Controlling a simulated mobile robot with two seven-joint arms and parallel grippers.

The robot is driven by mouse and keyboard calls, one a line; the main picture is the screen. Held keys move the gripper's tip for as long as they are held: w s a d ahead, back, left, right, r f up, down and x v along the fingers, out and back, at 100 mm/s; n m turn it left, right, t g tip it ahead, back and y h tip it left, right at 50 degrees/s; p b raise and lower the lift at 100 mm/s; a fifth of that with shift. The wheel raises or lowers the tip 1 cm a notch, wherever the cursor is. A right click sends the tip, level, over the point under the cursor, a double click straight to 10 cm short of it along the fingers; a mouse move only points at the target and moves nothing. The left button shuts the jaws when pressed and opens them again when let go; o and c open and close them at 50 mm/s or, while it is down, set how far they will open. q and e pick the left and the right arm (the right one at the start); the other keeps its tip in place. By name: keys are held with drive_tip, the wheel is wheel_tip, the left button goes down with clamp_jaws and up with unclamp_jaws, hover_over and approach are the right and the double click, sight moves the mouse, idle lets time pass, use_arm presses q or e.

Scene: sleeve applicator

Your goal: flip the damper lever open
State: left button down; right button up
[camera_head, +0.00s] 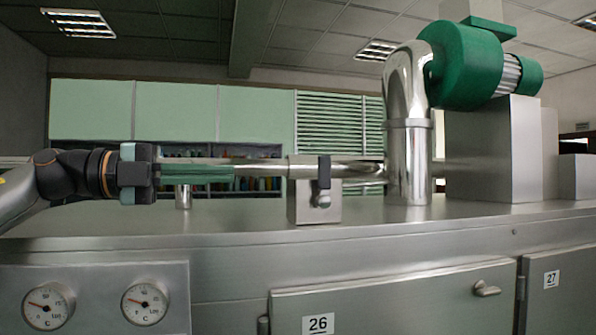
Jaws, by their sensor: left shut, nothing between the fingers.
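A horizontal steel bar with a dark green grip (198,174), which looks like the damper lever, runs left from a small steel block (303,205) on the machine top. A dark upright tab (324,172) with a rounded metal end stands at the front of this block. A short steel post (183,197) stands below the green grip. My left gripper (154,173) comes in from the left, level with the bar, its front at the left end of the green grip. It is shut and empty; whether it touches the grip cannot be told. My right gripper is out of view.
A shiny vertical duct (408,160) rises right of the block to a green blower (468,66) beside a steel housing (490,150). The steel machine top (240,225) is clear in front. Two dials (145,303) and a door marked 26 (400,300) are below.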

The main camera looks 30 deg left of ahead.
use_arm(q)
drive_tip(key=p, duration=0.5)
approach(319, 175)
drive_tip(key=x, duration=0.5)
drive_tip(key=shift+w+a+r, duration=0.1)
drive_tip(key=shift+a, duration=0.05)
drive_tip(key=shift+x, duration=0.95)
